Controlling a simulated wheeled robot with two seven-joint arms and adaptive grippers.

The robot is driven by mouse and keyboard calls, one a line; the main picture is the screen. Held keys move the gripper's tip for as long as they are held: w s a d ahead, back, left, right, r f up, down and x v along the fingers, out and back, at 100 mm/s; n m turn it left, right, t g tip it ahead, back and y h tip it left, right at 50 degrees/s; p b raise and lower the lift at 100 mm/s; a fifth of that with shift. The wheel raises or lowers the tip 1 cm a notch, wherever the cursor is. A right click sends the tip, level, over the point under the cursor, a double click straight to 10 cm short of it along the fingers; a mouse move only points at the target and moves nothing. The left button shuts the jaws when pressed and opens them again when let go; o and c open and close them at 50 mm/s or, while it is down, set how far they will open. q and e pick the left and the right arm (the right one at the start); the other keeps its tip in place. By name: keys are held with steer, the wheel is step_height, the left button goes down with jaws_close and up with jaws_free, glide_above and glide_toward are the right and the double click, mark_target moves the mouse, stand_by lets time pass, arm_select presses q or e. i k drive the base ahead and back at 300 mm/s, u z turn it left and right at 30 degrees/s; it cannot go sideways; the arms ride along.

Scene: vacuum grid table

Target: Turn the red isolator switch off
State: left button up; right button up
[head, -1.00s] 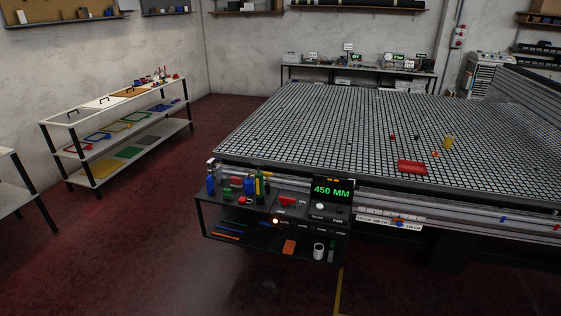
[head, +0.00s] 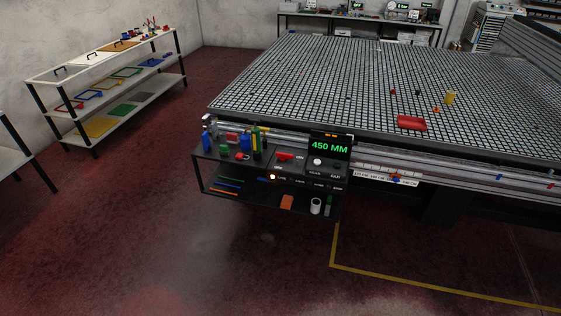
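The red isolator switch (head: 284,156) is a small red handle on the dark control panel at the table's front left corner. It lies roughly level, with small white lettering beside it that is too small to read surely.
Bottles crowd the panel's left side. A shelf rack (head: 100,85) stands at the left. The floor (head: 180,240) in front is clear.

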mark_target(283, 157)
steer(key=u, duration=0.5)
steer(key=i, duration=0.9)
steer(key=u, duration=0.5)
steer(key=i, duration=1.05)
steer(key=z, duration=0.1)
